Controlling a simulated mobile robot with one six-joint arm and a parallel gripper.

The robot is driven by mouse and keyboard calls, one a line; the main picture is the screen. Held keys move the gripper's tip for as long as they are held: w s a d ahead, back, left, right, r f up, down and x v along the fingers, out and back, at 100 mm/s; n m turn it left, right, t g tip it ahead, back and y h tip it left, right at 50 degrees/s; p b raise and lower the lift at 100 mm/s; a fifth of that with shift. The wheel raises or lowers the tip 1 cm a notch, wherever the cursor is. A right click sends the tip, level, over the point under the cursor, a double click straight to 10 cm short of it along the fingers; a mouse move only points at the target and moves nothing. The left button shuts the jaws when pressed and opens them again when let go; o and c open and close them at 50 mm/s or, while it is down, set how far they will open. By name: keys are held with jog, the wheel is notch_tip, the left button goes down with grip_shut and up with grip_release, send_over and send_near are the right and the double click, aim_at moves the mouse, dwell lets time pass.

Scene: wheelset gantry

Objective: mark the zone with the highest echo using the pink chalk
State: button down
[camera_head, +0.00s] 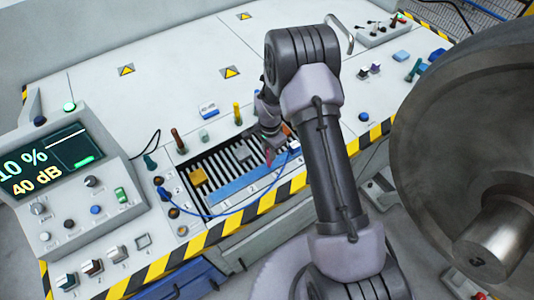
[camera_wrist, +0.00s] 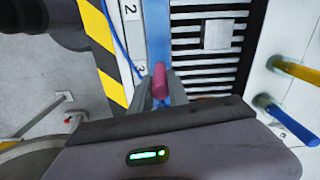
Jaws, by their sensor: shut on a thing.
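My gripper (camera_head: 270,158) is over the right part of the slatted bay, and its fingers (camera_wrist: 161,90) show in the wrist view. They are shut on the pink chalk (camera_wrist: 159,78), whose tip points at the blue strip (camera_wrist: 157,30). I cannot tell whether the tip touches it. The strip, also in the head view (camera_head: 235,186), runs beside a white edge with zone numbers; 2 (camera_wrist: 128,10) and 3 (camera_wrist: 140,70) show in the wrist view, with the chalk beside 3. The display (camera_head: 45,160) reads 10 % and 40 dB.
A yellow block (camera_head: 197,177) and a grey block (camera_wrist: 217,34) lie on the slats. A blue cable (camera_head: 215,214) loops over the front edge. Yellow (camera_wrist: 290,68) and blue (camera_wrist: 270,104) handles stand near my gripper. A large metal wheel (camera_head: 470,130) is at right.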

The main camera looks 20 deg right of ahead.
jog(key=shift+w+d+f+b, duration=0.15)
jog(key=shift+d+b, duration=0.2)
jog(key=shift+d, duration=0.15)
jog(key=shift+w+d+b, duration=0.2)
jog(key=shift+d, duration=0.3)
jog(key=shift+w+d+b, duration=0.15)
jog(key=shift+d, duration=0.35)
jog(key=shift+s+a+b, duration=0.3)
jog(key=shift+a+b, duration=0.3)
jog(key=shift+a, duration=0.3)
jog(key=shift+s+a+b, duration=0.25)
jog(key=shift+a+b, duration=0.1)
jog(key=shift+a, duration=0.45)
jog(key=shift+s+a+b, duration=0.25)
jog(key=shift+a+b, duration=0.05)
jog(key=shift+a, duration=0.45)
notch_tip(320, 180, up, 7)
jog(key=p, duration=0.4)
